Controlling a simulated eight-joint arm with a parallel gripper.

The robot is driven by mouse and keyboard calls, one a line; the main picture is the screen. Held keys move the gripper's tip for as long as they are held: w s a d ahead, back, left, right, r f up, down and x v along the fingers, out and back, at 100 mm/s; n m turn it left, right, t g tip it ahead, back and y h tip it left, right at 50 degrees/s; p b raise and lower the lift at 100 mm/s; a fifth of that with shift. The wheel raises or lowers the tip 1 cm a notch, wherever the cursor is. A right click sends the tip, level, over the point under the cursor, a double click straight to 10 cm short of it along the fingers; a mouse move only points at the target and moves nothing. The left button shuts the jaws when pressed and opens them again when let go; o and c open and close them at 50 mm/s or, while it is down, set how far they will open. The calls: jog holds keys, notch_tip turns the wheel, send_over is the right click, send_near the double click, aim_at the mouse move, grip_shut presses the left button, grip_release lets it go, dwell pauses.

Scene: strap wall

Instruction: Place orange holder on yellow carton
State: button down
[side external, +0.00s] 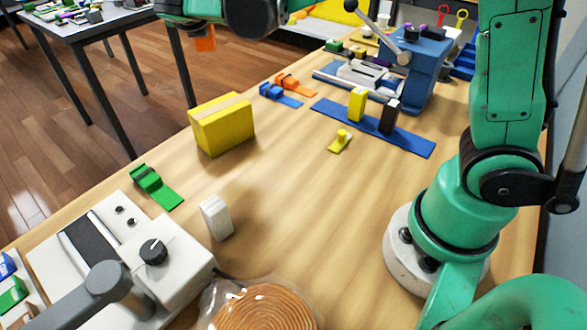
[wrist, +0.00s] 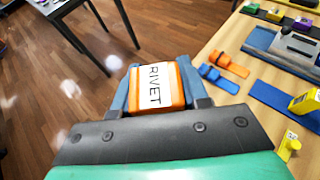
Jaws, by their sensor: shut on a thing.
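The orange holder (wrist: 160,90) carries a white label reading RIVET and sits between the fingers of my gripper (wrist: 161,84), which is shut on it. In the side view the orange holder (side external: 205,39) shows at the top, in the air; most of my gripper is cut off by the frame's upper edge there. The yellow carton (side external: 222,128) stands on the wooden table, lower in the side picture than the holder and apart from it. The carton is not visible in the wrist view.
Orange and blue strap pieces (side external: 283,90) lie behind the carton. A blue strip (side external: 405,138) bears a yellow block and a black block. A green piece (side external: 155,187), a white block (side external: 215,218) and a coil (side external: 262,308) lie nearer.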

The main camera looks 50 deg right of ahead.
notch_tip(320, 180, down, 11)
jog(key=shift+f, duration=0.2)
jog(key=shift+f, duration=0.15)
jog(key=shift+c, duration=2.2)
grip_release()
jog(key=v, duration=1.2)
jog(key=s+d+m+g+y, duration=0.1)
jog(key=s+d+m+y, duration=0.2)
jog(key=m, duration=1)
jog(key=s+d+f+m+g+y, duration=0.1)
jog(key=s+d+m+y, duration=0.2)
jog(key=m, duration=1.1)
jog(key=s+y, duration=0.3)
jog(key=s, duration=0.2)
jog(key=shift+s+d+f+y, duration=0.15)
jog(key=shift+s+d+y, duration=0.15)
jog(key=shift+d, duration=0.05)
